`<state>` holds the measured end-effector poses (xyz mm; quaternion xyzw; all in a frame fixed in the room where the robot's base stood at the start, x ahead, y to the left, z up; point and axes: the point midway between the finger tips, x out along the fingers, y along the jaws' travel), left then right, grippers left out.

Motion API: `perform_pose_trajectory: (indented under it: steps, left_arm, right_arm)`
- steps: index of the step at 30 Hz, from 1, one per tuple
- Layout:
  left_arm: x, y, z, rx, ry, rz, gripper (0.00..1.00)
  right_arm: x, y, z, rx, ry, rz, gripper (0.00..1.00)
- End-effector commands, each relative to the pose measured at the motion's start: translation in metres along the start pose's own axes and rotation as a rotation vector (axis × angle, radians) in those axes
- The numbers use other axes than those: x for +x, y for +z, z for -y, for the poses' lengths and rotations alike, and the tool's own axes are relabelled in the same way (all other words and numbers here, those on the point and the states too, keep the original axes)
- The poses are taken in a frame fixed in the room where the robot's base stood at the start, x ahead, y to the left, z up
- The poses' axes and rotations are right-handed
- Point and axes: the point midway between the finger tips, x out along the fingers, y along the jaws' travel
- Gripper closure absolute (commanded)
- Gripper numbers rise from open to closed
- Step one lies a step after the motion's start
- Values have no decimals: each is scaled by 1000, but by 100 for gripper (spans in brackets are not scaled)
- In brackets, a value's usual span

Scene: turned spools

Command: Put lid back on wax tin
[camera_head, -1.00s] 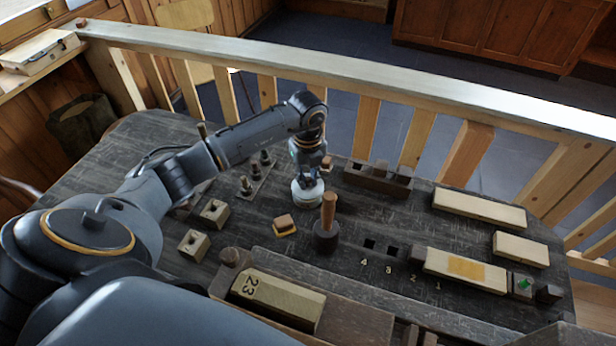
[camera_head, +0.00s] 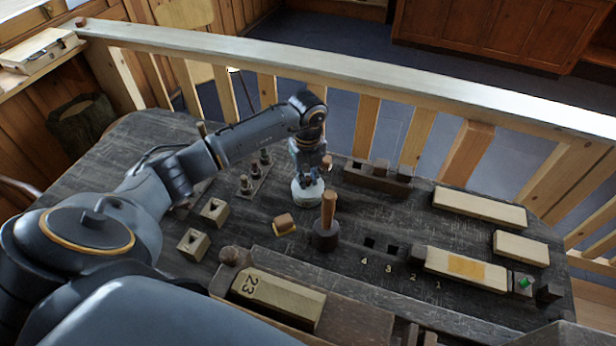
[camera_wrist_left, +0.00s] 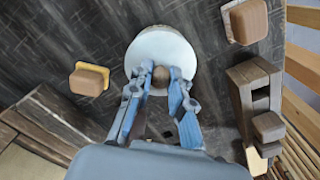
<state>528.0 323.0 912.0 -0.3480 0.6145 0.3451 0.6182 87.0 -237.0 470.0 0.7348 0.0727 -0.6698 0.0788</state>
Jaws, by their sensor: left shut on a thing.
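The wax tin (camera_head: 307,193) is a round, pale container standing on the dark bench, left of the mallet. My left gripper (camera_head: 308,178) points down right over it. In the left wrist view its fingertips (camera_wrist_left: 160,76) are shut on a small round brown knob at the near edge of a white disc (camera_wrist_left: 162,48), which looks like the lid. The lid's rim and the tin's wall are mostly hidden, so I cannot tell whether the lid sits flush or slightly above the tin. My right gripper is not in view.
A dark mallet (camera_head: 326,238) with an upright wooden handle stands close to the tin's right. A brown block on a yellow base (camera_head: 284,222) lies in front. A dark rack (camera_head: 377,176) stands behind right. Pale blocks (camera_head: 193,244) lie left.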

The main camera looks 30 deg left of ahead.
Motion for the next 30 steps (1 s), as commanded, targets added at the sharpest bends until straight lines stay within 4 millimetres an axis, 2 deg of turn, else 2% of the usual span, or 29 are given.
perform_pose_trajectory:
  steps: [12,13,16,23,27,30]
  left_arm:
    - [0,0,0,0,0,0,100]
    - [0,0,0,0,0,0,76]
    - [1,0,0,0,0,0,56]
    - [1,0,0,0,0,0,54]
    - [1,0,0,0,0,0,31]
    - [1,0,0,0,0,0,31]
  right_arm:
    - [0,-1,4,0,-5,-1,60]
    - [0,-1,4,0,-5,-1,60]
    - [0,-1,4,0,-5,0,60]
    - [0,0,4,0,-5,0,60]
    - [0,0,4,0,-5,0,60]
    - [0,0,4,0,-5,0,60]
